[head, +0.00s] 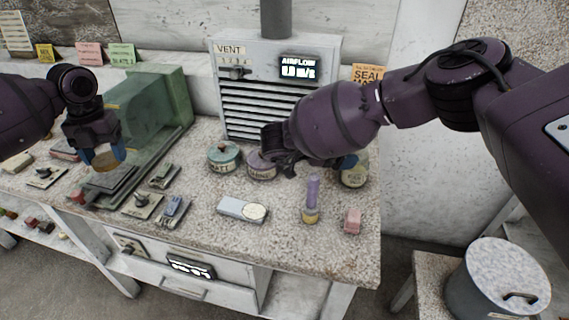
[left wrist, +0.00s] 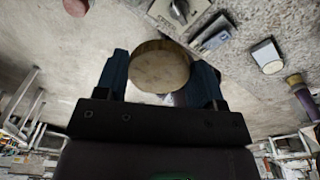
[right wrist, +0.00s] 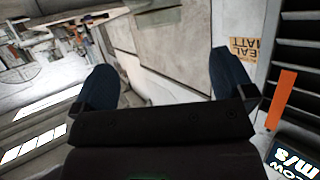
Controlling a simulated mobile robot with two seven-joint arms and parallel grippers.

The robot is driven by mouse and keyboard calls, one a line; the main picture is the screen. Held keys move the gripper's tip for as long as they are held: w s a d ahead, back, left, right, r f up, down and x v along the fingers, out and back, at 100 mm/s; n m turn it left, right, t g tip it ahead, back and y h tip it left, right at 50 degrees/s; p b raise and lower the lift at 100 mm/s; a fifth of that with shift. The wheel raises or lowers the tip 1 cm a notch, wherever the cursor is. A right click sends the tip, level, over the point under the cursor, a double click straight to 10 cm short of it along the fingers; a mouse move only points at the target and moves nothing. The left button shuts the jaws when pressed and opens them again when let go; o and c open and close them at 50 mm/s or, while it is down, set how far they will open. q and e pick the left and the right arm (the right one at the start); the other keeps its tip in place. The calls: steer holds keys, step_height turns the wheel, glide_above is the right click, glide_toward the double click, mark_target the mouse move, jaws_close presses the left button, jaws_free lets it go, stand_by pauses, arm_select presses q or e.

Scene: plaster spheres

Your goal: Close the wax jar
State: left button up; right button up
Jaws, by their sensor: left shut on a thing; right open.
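My left gripper (head: 103,155) is shut on a round, tan, gold-rimmed lid (head: 106,164), held above the left of the bench. The lid (left wrist: 160,68) sits between the two blue fingers in the left wrist view. A pale yellow jar (head: 355,177) stands at the right of the bench, its top partly hidden behind my right arm; I cannot read which jar is the wax one. A teal-lidded jar (head: 224,155) and a mauve jar (head: 262,166) stand before the vent. My right gripper (right wrist: 160,85) is open and empty; in the head view my forearm mostly hides it.
The grey vent unit (head: 270,95) stands at the back. A green translucent box (head: 150,115) is at the left. A lidded bin (head: 500,280) stands at lower right.

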arm_select(q)
steer(key=shift+w+d+f, duration=0.1)
steer(key=shift+d+f, duration=0.1)
steer(key=shift+f, duration=0.55)
steer(key=shift+f+b, duration=0.3)
steer(key=shift+b, duration=0.05)
steer(key=shift+a+f, duration=0.15)
steer(key=shift+a, duration=0.1)
steer(key=shift+d, duration=0.1)
arm_select(e)
step_height(320, 180, down, 2)
steer(key=shift+d, duration=0.1)
steer(key=shift+w+d+f, duration=0.1)
arm_select(q)
steer(key=shift+f, duration=0.1)
arm_select(e)
steer(key=shift+x, duration=1.05)
